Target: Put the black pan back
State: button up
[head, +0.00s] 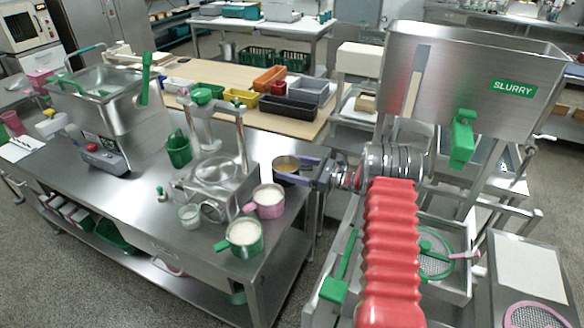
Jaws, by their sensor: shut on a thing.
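A pink cup (268,201), a green cup (243,238) and a small steel mill (215,180) stand on the steel table. The wooden table (215,75) behind holds several coloured bins, including a dark one (289,108). A steel slurry hopper (465,75) stands at right.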

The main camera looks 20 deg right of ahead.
jog(key=shift+f, duration=0.6)
jog(key=o, duration=1.4)
jog(key=shift+c, duration=0.2)
jog(key=shift+r, duration=0.1)
jog(key=shift+r, duration=0.55)
jog(key=v, duration=1.2)
jog(key=shift+a, duration=0.1)
